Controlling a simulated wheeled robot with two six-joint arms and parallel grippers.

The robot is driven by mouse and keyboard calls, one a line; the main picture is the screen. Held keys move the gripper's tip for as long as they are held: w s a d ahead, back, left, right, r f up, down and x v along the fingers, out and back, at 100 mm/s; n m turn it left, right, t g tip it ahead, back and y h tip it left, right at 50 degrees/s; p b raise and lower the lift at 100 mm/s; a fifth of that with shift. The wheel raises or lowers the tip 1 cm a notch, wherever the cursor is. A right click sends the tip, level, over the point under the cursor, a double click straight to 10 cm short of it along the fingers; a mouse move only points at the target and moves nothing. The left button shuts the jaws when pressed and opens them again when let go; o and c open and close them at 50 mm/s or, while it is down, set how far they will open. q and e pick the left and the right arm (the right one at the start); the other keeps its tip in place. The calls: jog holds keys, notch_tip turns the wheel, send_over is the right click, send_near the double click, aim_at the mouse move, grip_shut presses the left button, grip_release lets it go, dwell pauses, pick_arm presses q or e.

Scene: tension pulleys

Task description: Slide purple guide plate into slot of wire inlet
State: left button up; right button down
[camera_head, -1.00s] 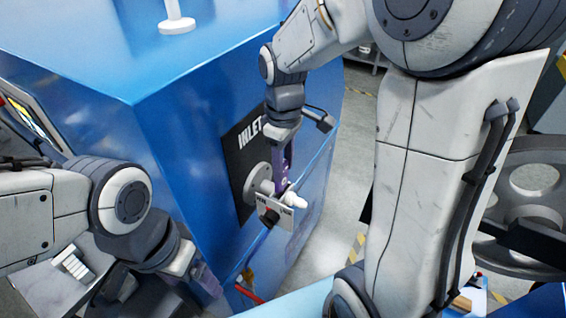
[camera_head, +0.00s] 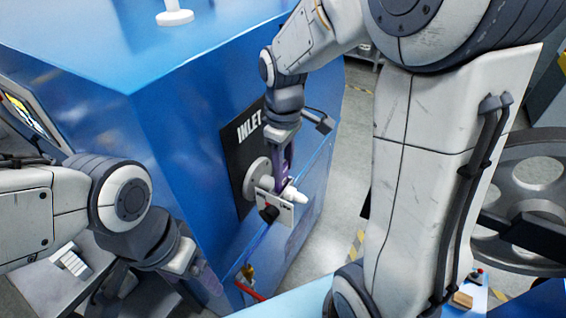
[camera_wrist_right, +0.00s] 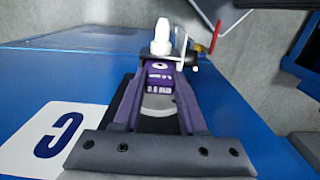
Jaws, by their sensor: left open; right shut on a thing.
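The wire inlet (camera_head: 256,181) is a round grey flange on a dark "INLET" panel on the blue machine's side. A pale bracket (camera_head: 284,211) with a black knob and a white nozzle (camera_head: 295,195) sits at it. My right gripper (camera_head: 284,178) comes down from above at the inlet. In the right wrist view its fingers are shut on the purple guide plate (camera_wrist_right: 158,82), which lies right beside the white nozzle and the bracket. The slot is hidden, so I cannot tell if the plate is in it. My left gripper (camera_head: 205,280) is open and empty, low at the left, away from the inlet.
The blue machine (camera_head: 90,60) fills the left and centre, with a screen (camera_head: 30,115) at its left edge. A red handle or cable (camera_head: 250,292) is below the inlet. Grey floor lies to the right. A large grey wheel (camera_head: 530,195) stands at the far right.

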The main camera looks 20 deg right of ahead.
jog(key=shift+f+b, duration=0.5)
jog(key=shift+f, duration=0.35)
dwell(0.3)
jog(key=shift+f, duration=0.1)
jog(key=shift+f+b, duration=0.55)
jog(key=shift+f, duration=0.35)
jog(key=shift+c, duration=1.9)
grip_release()
jog(key=shift+r, duration=0.1)
notch_tip(320, 180, up, 10)
jog(key=shift+r+b, duration=0.25)
jog(key=shift+b, duration=0.25)
